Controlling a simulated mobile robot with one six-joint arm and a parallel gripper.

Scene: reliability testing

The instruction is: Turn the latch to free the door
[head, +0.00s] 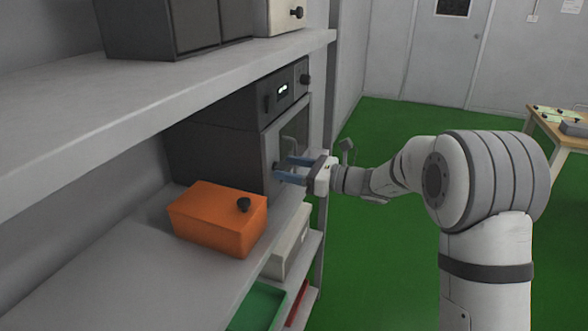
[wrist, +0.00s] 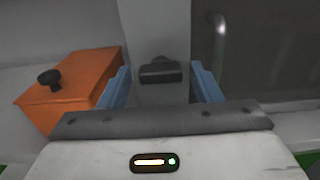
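The dark machine (head: 215,150) stands on the middle shelf, its door (head: 270,145) facing right and apparently closed. A small dark latch (wrist: 160,71) shows on the pale door frame in the wrist view, lying roughly crosswise. My gripper (head: 282,168) is at the front of the door in the head view. In the wrist view my gripper (wrist: 160,72) has its two blue fingers apart, one on each side of the latch. The fingers do not visibly touch it. In the head view the fingers largely hide the latch.
A metal door handle (wrist: 220,40) is just right of the fingers. An orange box (head: 215,220) with a black knob sits left of my gripper on the same shelf (head: 120,270). Another shelf (head: 130,110) hangs above. Green floor (head: 375,240) is clear to the right.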

